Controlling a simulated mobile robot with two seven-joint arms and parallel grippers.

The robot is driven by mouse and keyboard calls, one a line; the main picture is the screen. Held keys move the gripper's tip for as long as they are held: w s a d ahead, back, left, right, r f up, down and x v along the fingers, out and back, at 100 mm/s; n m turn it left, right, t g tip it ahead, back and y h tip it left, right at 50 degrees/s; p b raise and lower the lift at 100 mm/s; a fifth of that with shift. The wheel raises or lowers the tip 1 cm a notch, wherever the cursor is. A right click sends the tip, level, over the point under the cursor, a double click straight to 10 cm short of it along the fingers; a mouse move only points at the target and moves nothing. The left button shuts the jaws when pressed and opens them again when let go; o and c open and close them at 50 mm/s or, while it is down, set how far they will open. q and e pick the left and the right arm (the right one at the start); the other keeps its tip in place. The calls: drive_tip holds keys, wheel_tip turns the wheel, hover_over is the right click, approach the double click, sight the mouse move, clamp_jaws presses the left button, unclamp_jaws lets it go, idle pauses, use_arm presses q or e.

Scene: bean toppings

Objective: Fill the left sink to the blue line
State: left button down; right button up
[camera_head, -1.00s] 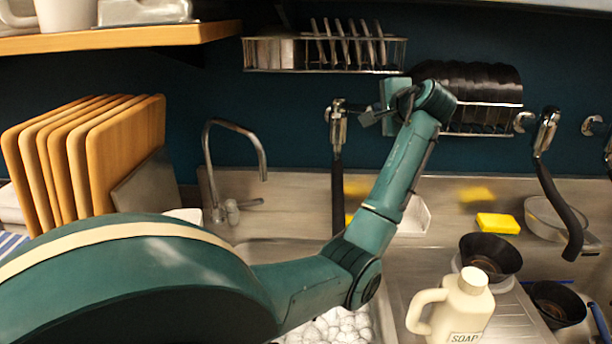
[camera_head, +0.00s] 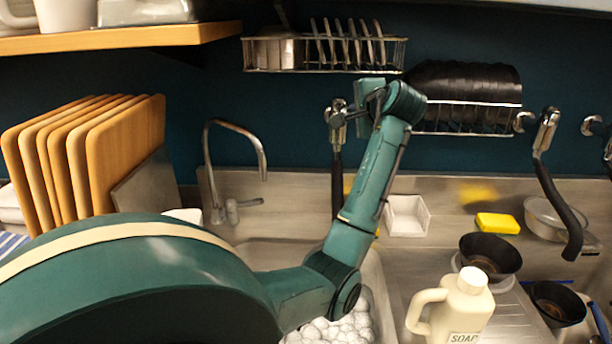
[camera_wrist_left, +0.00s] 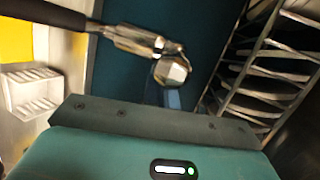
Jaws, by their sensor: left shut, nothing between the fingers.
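The left sink (camera_head: 376,285) is partly hidden behind my left arm. White foam balls (camera_head: 335,328) lie in it. No blue line shows on its visible part. Above it, a metal wall tap (camera_head: 337,118) with a black downward spout is fixed to the dark wall. The tap also shows in the left wrist view (camera_wrist_left: 135,40), with a rounded metal knob (camera_wrist_left: 172,70) at its end. My left gripper (camera_head: 350,116) is shut and empty, beside the tap on its right. I cannot tell whether it touches the knob. My right gripper is not in view.
A gooseneck tap (camera_head: 236,128) stands left of the sink by wooden boards (camera_head: 85,155). A plate rack (camera_head: 325,70) and a rack of black bowls (camera_head: 465,118) hang close by. A soap jug (camera_head: 462,308) and black bowls (camera_head: 490,254) stand on the right.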

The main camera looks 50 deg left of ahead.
use_arm(q)
drive_tip(key=shift+s+a, duration=0.35)
drive_tip(key=shift+s, duration=0.35)
drive_tip(key=shift+s+a, duration=0.3)
drive_tip(key=shift+s, duration=0.4)
drive_tip(key=shift+a, duration=0.25)
drive_tip(key=v, duration=0.7)
drive_tip(key=shift+w+d, duration=0.2)
drive_tip(key=shift+w, duration=0.1)
drive_tip(key=shift+f, duration=0.2)
